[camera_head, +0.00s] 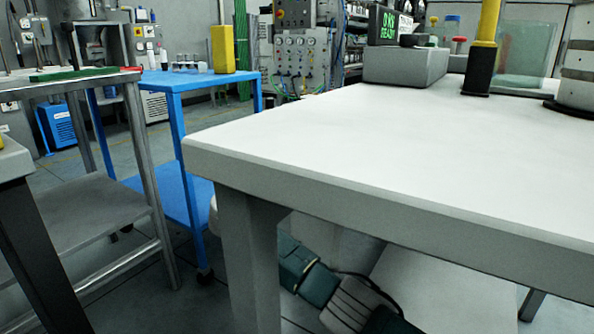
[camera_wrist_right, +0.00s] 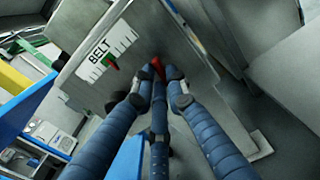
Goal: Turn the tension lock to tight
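In the right wrist view, a pale upright panel carries a white scale plate (camera_wrist_right: 105,52) marked BELT, with a small green and red pointer (camera_wrist_right: 110,63). A small red part (camera_wrist_right: 157,66) stands out from the panel to the right of the plate. I cannot tell for sure whether it is the tension lock, and no "tight" mark is readable. My right gripper (camera_wrist_right: 158,78) has its blue fingers drawn together with their tips around the red part. Whether they touch or grip it is unclear. My left gripper is in neither view.
In the head view a white table (camera_head: 390,145) fills the right side. A grey box (camera_head: 405,66) with a green display and a yellow-black post (camera_head: 482,55) stand on it. A blue cart (camera_head: 176,79) and a metal bench (camera_head: 75,86) are at left. Floor shows between them.

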